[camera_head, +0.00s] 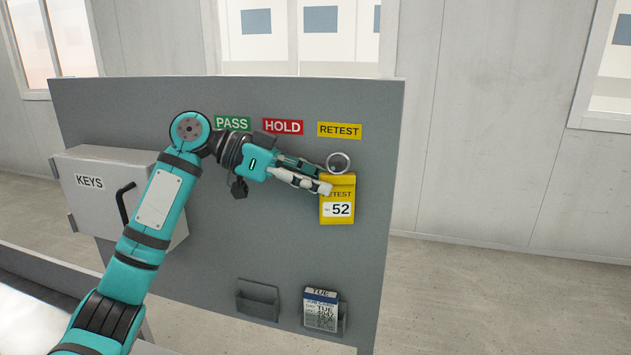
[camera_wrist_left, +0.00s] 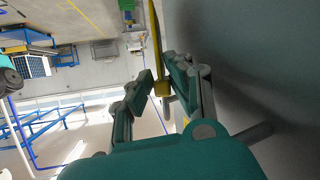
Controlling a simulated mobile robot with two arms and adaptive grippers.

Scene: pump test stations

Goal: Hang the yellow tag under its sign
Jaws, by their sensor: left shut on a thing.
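The yellow tag (camera_head: 338,208), marked RETEST 52, is upright against the grey panel, below the yellow RETEST sign (camera_head: 339,131). Its metal ring (camera_head: 338,162) shows just above the tag, under the sign. I cannot tell whether the ring is around a hook. My left gripper (camera_head: 324,180) reaches in from the left and is shut on the tag's upper left part. In the left wrist view the tag (camera_wrist_left: 156,50) shows edge-on as a thin yellow strip between the fingers (camera_wrist_left: 160,88). My right gripper is in neither view.
The grey panel (camera_head: 230,220) also carries a green PASS sign (camera_head: 232,124) and a red HOLD sign (camera_head: 283,127). A KEYS box (camera_head: 90,183) is at its left. Low down are an empty holder (camera_head: 258,299) and a TUE calendar block (camera_head: 321,311). Floor right of the panel is clear.

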